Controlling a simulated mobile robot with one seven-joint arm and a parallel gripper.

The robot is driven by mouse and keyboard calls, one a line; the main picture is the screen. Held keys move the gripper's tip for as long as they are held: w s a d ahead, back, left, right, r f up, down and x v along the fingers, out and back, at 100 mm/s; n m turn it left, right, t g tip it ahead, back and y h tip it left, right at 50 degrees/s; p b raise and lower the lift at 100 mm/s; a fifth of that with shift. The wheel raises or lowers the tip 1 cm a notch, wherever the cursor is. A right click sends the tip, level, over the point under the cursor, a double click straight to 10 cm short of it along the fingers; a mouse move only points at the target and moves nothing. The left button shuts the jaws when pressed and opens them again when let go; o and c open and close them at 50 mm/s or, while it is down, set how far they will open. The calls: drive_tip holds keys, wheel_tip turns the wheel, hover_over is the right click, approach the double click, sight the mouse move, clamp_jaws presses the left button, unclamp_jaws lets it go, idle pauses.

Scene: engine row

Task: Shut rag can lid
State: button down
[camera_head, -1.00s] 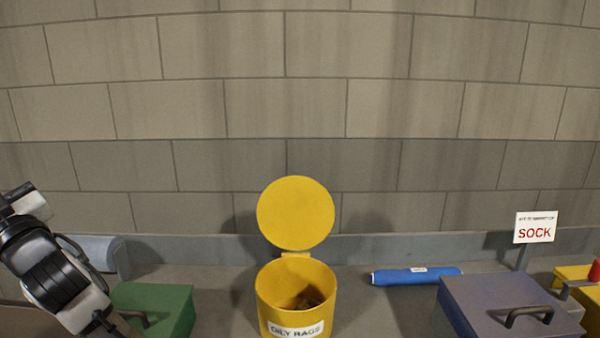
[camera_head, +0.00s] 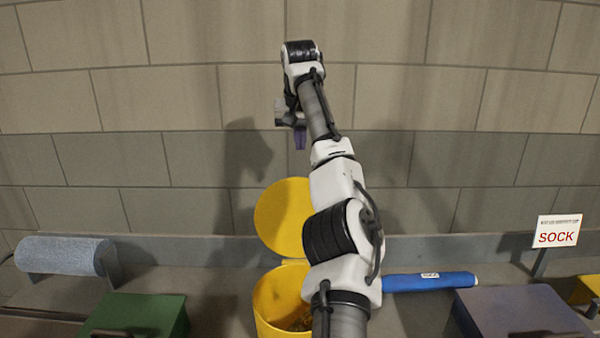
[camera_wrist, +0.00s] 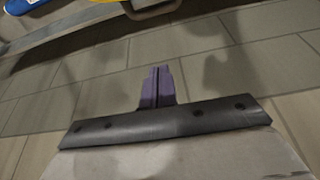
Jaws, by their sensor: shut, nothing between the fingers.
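The yellow rag can (camera_head: 268,298) stands on the bench, partly hidden behind my arm in the head view. Its round yellow lid (camera_head: 280,215) is open, standing upright at the back of the can near the wall. Dark rags show inside the can. My gripper (camera_head: 300,138) is above the lid, in front of the wall, apart from the lid. Its purple fingers are shut and empty; they also show in the wrist view (camera_wrist: 158,86). A strip of yellow (camera_wrist: 108,1) at the top of the wrist view is cut off by the edge.
A blue sock roll (camera_head: 430,281) lies right of the can, by a SOCK sign (camera_head: 557,232). A purple-grey box (camera_head: 520,312) is front right, a green box (camera_head: 140,314) front left. A grey roll (camera_head: 62,255) is at far left. The block wall (camera_head: 480,100) stands close behind.

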wheel_tip(320, 180, down, 9)
drive_tip(key=p, duration=0.3)
drive_tip(key=shift+s+f, duration=0.2)
drive_tip(key=shift+s, duration=0.1)
idle(0.3)
drive_tip(key=shift+s+f+b, duration=0.1)
drive_tip(key=shift+b, duration=0.3)
